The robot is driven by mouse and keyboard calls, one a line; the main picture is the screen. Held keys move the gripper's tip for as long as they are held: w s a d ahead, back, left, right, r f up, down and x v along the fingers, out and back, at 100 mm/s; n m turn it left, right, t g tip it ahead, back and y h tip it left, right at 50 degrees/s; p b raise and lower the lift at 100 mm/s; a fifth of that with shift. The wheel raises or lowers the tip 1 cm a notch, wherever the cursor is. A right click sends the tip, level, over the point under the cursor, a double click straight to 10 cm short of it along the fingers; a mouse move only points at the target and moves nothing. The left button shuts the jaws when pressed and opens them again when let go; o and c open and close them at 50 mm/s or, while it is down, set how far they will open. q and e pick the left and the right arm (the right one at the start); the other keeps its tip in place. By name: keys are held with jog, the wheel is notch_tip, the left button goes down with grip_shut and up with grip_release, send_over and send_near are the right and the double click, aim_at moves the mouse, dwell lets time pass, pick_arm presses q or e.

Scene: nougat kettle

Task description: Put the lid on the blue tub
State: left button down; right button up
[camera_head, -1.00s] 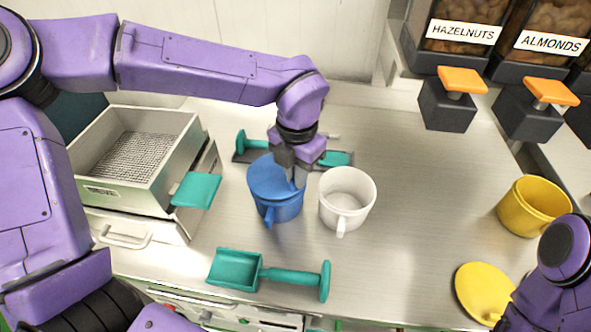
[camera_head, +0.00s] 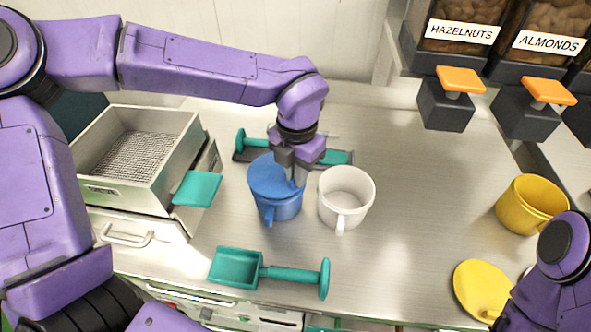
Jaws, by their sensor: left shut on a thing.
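The blue tub (camera_head: 284,212) stands upright on the counter with its handle toward the front. A flat blue lid (camera_head: 266,174) covers its top; whether it is fully seated I cannot tell. My left gripper (camera_head: 298,178) points down at the right side of the lid and is shut on it; the fingers partly hide the grip. A yellow lid (camera_head: 481,289) lies on the counter at the lower right, partly hidden by my right arm. My right gripper is not in view.
An open white tub (camera_head: 347,205) stands close right of the blue tub. A teal scoop (camera_head: 237,268) lies in front, another teal tool (camera_head: 241,141) behind. A metal sieve box (camera_head: 131,179) is left, an open yellow tub (camera_head: 519,216) right. The counter's right-middle is clear.

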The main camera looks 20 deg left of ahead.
pick_arm(q)
jog(key=shift+f, duration=0.45)
dwell(1.1)
jog(key=c, duration=0.6)
grip_release()
jog(key=shift+r+p, duration=0.15)
jog(key=shift+p, duration=0.15)
notch_tip(320, 180, up, 7)
jog(key=p, duration=0.6)
jog(key=shift+p, duration=0.4)
